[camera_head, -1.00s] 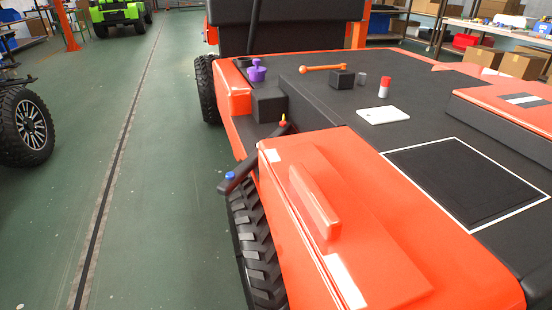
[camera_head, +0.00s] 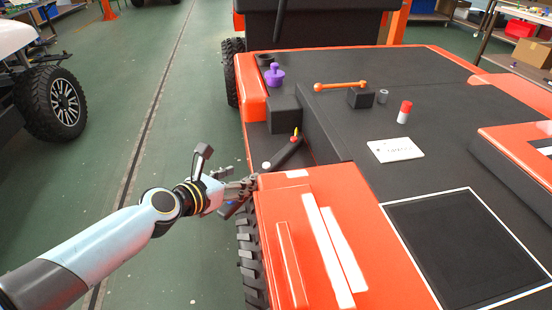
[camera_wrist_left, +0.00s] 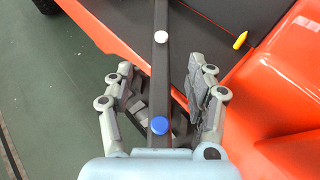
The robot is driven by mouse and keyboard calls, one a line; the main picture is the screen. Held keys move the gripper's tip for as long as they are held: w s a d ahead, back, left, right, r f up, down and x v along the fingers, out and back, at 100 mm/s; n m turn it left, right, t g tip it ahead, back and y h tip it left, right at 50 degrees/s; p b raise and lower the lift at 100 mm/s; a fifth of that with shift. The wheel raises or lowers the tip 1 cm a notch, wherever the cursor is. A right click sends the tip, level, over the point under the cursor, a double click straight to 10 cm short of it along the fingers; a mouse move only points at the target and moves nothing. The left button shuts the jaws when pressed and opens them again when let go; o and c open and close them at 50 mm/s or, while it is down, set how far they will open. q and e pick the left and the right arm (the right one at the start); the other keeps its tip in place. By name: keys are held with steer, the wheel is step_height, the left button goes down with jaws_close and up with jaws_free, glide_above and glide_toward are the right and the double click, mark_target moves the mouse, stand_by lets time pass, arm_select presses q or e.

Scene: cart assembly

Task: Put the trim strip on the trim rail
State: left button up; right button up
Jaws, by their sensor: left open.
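A long dark bar (camera_head: 285,153), which looks like the trim strip, lies slanted at the cart's left edge, one end sticking out past the orange body. It carries a white knob and a blue knob; in the left wrist view the bar (camera_wrist_left: 160,75) runs up the middle. My left gripper (camera_head: 229,176) is open at its outer end. In the left wrist view its fingers (camera_wrist_left: 160,92) stand either side of the bar near the blue knob, without visible grip. A raised orange ridge (camera_head: 290,265) on the fender may be the trim rail; I cannot tell. My right gripper is not in view.
On the dark deck (camera_head: 345,120) stand a purple knob (camera_head: 275,75), a black block with an orange rod (camera_head: 340,86), a red-and-white cylinder (camera_head: 405,112) and a white card (camera_head: 395,150). A small yellow-tipped piece (camera_head: 295,134) is beside the bar.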

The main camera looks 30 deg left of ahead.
mark_target(265, 165)
arm_select(q)
steer(key=b+x, duration=0.2)
steer(key=x, duration=0.3)
steer(key=shift+w+d, duration=0.1)
steer(key=shift+w, duration=0.2)
steer(key=b+x, duration=0.2)
steer(key=x, duration=0.2)
steer(key=shift+w+d, duration=0.1)
steer(key=shift+w, duration=0.4)
steer(key=shift+r, duration=0.1)
steer(key=c, duration=0.3)
jaws_close()
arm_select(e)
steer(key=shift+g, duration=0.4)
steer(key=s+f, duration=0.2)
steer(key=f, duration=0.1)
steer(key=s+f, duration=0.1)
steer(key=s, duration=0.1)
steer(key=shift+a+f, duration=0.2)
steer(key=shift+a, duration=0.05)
